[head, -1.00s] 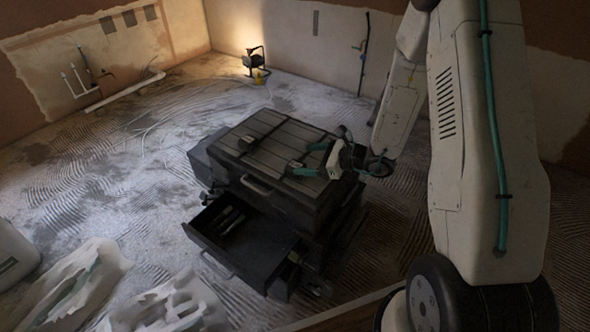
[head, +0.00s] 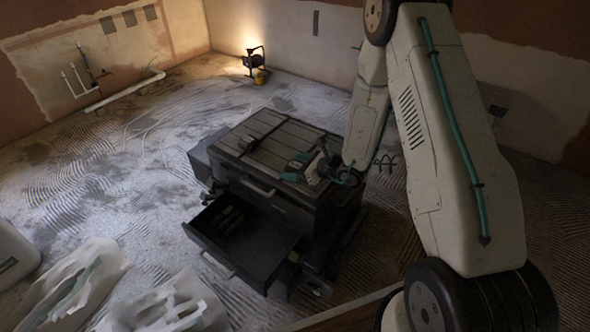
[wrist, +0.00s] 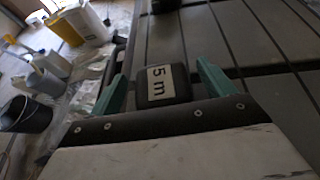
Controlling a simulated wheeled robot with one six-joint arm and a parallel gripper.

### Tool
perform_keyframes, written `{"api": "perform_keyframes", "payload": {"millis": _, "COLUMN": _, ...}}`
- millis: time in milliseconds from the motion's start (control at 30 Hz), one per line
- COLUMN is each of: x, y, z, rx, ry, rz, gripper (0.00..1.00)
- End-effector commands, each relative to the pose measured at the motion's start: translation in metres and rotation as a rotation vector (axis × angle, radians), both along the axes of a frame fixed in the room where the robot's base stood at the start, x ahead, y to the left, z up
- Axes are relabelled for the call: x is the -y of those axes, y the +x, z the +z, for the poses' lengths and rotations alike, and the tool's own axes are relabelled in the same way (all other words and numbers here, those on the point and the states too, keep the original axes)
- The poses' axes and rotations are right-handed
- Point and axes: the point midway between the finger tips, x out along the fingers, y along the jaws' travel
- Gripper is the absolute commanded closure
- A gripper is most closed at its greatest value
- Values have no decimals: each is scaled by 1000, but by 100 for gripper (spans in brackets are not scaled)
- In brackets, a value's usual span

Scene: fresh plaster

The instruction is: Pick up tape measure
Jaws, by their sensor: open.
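The tape measure (head: 247,142) is a small dark block with a pale label on the ribbed top of the black tool chest (head: 262,188).
The chest's lower drawer (head: 240,240) is pulled open toward the front left. A lit work lamp (head: 254,60) stands by the back wall. Torn white sacks (head: 165,303) lie at the front. A black bucket (wrist: 27,115) and bottles show in the wrist view.

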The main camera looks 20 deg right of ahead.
Motion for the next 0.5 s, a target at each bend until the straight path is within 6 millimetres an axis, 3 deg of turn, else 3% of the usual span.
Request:
{"api": "perform_keyframes", "payload": {"millis": 100, "x": 1, "y": 0, "z": 0, "rx": 0, "ry": 0, "rz": -1, "gripper": 21}}
{"api": "perform_keyframes", "payload": {"millis": 300, "x": 1, "y": 0, "z": 0, "rx": 0, "ry": 0, "rz": 0, "gripper": 72}}
{"api": "perform_keyframes", "payload": {"millis": 500, "x": 1, "y": 0, "z": 1, "rx": 2, "ry": 0, "rz": -1, "gripper": 72}}
